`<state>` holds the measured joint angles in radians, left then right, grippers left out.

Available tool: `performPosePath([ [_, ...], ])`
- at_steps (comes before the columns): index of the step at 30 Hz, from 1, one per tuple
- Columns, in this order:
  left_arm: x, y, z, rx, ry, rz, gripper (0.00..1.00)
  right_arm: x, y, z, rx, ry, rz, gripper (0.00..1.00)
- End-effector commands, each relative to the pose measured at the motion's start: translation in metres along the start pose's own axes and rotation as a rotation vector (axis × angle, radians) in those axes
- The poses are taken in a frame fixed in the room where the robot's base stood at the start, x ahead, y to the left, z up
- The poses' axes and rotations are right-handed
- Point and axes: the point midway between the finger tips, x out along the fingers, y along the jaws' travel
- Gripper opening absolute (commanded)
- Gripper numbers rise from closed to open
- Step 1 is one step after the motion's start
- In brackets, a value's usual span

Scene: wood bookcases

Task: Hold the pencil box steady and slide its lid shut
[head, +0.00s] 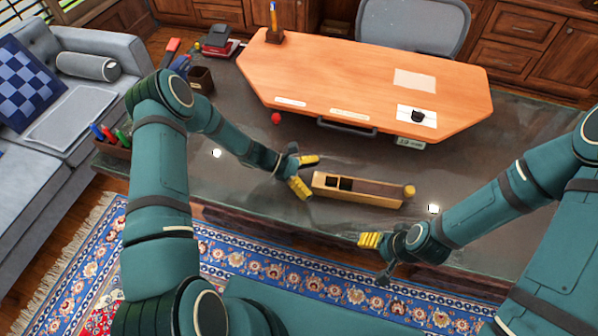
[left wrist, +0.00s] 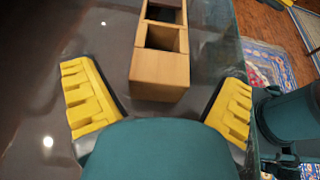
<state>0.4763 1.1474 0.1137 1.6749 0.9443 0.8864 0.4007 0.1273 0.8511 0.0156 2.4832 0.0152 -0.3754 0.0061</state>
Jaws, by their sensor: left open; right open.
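The wooden pencil box (head: 357,198) lies on the dark desk top near its front edge. Its left end shows open compartments, and the lid (head: 372,189) covers the part to the right. A round knob-like piece (head: 409,191) is at the right end. My left gripper (head: 307,175) is open at the box's left end. In the left wrist view the box's end (left wrist: 160,75) stands between the two yellow fingers (left wrist: 160,97), with gaps on both sides. My right gripper (head: 369,240) is in front of the box, apart from it, below its right half; its fingers look close together from this angle.
An orange wooden board (head: 370,90) takes up the back of the desk, with a dark handle (head: 347,127) at its front. A red ball (head: 276,118) lies left of it. A pen holder (head: 112,143) stands at the desk's left edge. The desk around the box is clear.

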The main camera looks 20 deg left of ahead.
Motion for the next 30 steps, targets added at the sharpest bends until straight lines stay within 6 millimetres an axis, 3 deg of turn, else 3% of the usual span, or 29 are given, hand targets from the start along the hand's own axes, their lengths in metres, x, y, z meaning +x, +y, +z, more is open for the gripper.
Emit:
performPosePath([
  [6,0.024,0.000,0.000,0.000,0.000,0.000,0.96,0.000,0.000,0.000,0.000,0.000,0.000,0.61],
  [18,0.030,0.000,0.000,0.000,0.001,0.000,0.96,0.000,0.000,0.000,0.000,0.000,0.000,0.61],
  [20,0.030,0.000,0.000,0.001,0.001,0.000,0.79,0.000,0.000,0.000,0.000,0.000,0.000,0.61],
  [25,0.030,0.000,0.000,0.001,0.001,0.000,0.20,0.000,0.000,0.000,0.000,0.000,0.000,0.61],
  [30,0.030,0.000,0.000,0.000,0.002,0.001,0.18,0.000,0.000,0.000,0.000,0.000,0.000,0.61],
])
